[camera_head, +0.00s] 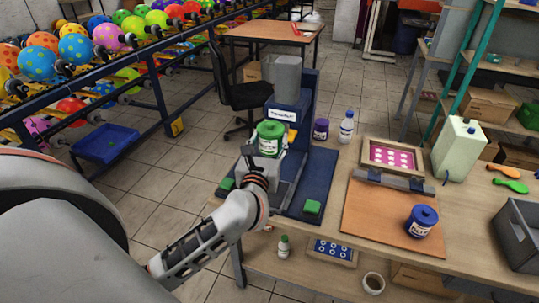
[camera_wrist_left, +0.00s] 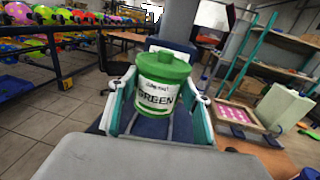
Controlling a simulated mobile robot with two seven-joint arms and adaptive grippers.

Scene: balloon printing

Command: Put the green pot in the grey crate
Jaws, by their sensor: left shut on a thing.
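The green pot (camera_head: 270,137), with a green lid and a white label reading GREEN, is held upright by my left gripper (camera_head: 262,157) in front of the blue press. It also shows in the left wrist view (camera_wrist_left: 160,85), between the fingers of my left gripper (camera_wrist_left: 157,118), which are shut on it. The grey crate (camera_head: 521,236) stands at the right end of the table and is partly cut off by the picture edge. The pot is far to the left of the crate. My right gripper is not in view.
The blue press (camera_head: 318,179) stands at the table's left end. A purple pot (camera_head: 321,129) and white bottle (camera_head: 346,127) stand behind.

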